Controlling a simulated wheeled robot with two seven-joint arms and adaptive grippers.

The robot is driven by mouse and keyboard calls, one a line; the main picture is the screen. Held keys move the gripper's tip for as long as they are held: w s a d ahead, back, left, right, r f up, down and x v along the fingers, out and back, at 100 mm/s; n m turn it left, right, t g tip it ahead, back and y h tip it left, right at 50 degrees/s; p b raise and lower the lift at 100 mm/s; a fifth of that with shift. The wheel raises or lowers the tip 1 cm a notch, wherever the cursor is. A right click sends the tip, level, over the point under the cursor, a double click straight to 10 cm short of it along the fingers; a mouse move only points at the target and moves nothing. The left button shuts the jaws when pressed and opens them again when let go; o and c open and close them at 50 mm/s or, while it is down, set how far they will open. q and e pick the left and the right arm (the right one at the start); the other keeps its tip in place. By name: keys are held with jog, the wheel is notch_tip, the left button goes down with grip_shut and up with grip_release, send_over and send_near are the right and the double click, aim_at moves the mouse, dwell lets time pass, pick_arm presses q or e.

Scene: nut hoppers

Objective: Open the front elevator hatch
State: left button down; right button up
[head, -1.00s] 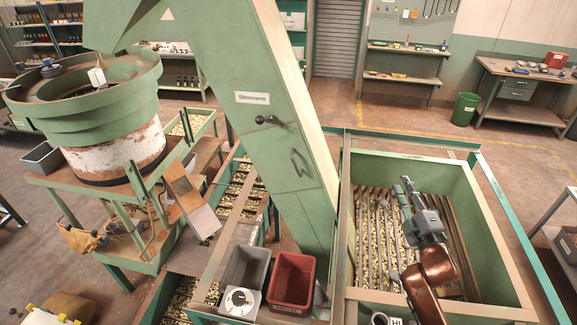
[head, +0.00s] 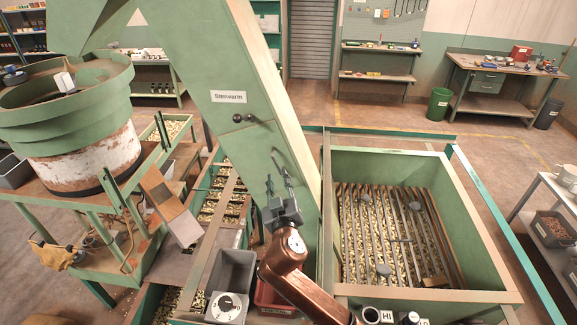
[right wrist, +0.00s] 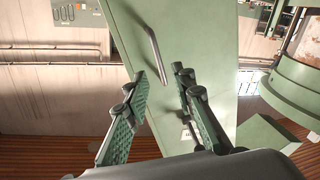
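The green elevator hatch (head: 255,143) is the sloping front panel of the elevator column, under the label "Stenvarm". It looks flush with the column. Its dark knob latch (head: 240,118) sits below the label. A bar handle sits lower on the panel and shows clearly in the right wrist view (right wrist: 152,45). My right gripper (head: 279,184) is at the panel, just below and in front of the handle, and partly covers it. In the right wrist view its fingers are apart, with the handle's lower end just beyond the gap between them. My left gripper is not in view.
A large green hopper (head: 390,164) with a slatted floor stands to the right. A round green bowl feeder (head: 70,105) stands to the left.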

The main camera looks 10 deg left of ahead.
aim_at(276, 164)
jog(key=p+x, duration=0.2)
jog(key=x, duration=0.4)
jog(key=shift+w+a+r, duration=0.1)
jog(key=shift+w+r, duration=0.05)
jog(key=shift+w, duration=0.1)
jog(key=shift+w+a, duration=0.1)
jog(key=shift+w, duration=0.45)
jog(key=shift+c, duration=0.4)
grip_shut()
